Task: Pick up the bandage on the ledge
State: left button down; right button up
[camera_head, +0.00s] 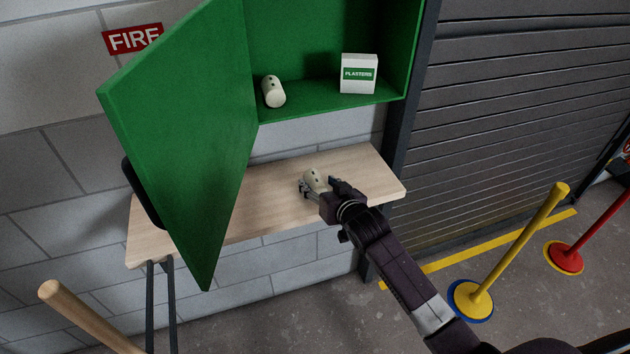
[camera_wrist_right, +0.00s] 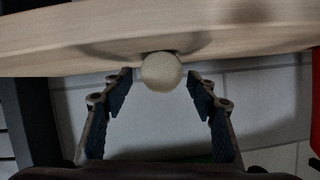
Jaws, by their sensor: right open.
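The bandage (camera_head: 315,179) is a cream roll with dark marks, on the wooden ledge (camera_head: 271,192) under the green cabinet. My right gripper (camera_head: 320,186) is open at the bandage, with a finger to either side of it. In the right wrist view the bandage's round end (camera_wrist_right: 161,72) shows between the two open fingertips (camera_wrist_right: 160,82), with a gap on both sides. The ledge fills the top of that view. My left gripper is not in view.
The open green cabinet (camera_head: 320,108) above the ledge holds a similar roll (camera_head: 273,92) and a white plasters box (camera_head: 358,74). Its open door (camera_head: 185,130) hangs over the ledge's left part. A yellow post (camera_head: 515,250) and a red post (camera_head: 590,232) stand at right.

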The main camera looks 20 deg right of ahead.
jog(key=shift+x, duration=1)
jog(key=shift+c, duration=0.5)
jog(key=c, duration=0.9)
